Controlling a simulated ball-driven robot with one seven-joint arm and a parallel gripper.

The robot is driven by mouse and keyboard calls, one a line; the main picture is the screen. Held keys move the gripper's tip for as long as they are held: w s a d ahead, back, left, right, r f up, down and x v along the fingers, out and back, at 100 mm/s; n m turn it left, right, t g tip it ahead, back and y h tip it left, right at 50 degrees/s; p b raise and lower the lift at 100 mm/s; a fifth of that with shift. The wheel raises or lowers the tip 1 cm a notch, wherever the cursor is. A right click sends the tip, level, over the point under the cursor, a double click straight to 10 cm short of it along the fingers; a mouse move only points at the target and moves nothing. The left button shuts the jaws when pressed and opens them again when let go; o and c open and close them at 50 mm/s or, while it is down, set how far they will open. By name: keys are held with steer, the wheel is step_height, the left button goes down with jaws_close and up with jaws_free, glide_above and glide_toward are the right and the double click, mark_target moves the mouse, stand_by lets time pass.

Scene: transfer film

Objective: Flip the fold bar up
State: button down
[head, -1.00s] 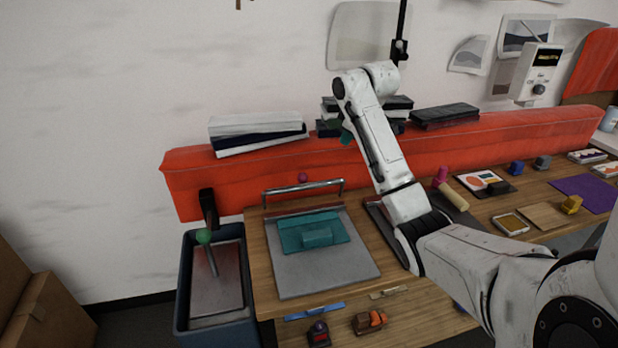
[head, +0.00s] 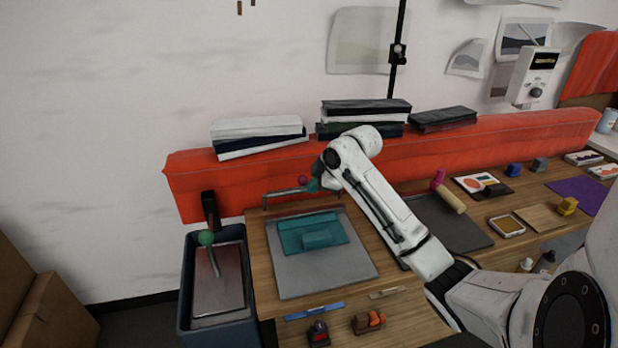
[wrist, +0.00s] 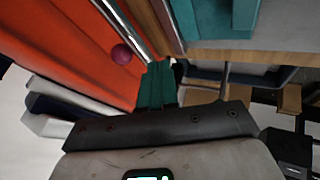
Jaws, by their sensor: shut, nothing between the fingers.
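The fold bar (head: 284,192) is a thin metal bar along the back edge of a grey plate (head: 350,268); my gripper hides its right part. The bar runs diagonally at the top of the wrist view (wrist: 124,28). A magenta ball (head: 303,181) shows just behind the bar, and also in the wrist view (wrist: 122,54). My gripper (head: 314,186) has teal fingers, shut and empty, close to the right part of the bar. In the wrist view the fingers (wrist: 156,78) lie beside the bar's end; I cannot tell whether they touch it.
A blue bin (head: 187,300) stands at the left. A roller (head: 450,199) and a dark mat (head: 465,230) lie right.

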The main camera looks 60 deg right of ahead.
mark_target(303, 178)
steer(key=shift+w+d+f+p, duration=0.3)
steer(key=shift+w+d+p, duration=0.05)
steer(key=shift+w+d, duration=0.5)
steer(key=shift+w+d+f+p, duration=0.3)
steer(key=shift+w+d, duration=0.5)
steer(key=shift+d, duration=0.05)
steer(key=shift+w+d+r+b, duration=0.15)
steer(key=shift+w+d+b, duration=0.55)
steer(key=shift+d, duration=0.2)
steer(key=shift+a, duration=0.15)
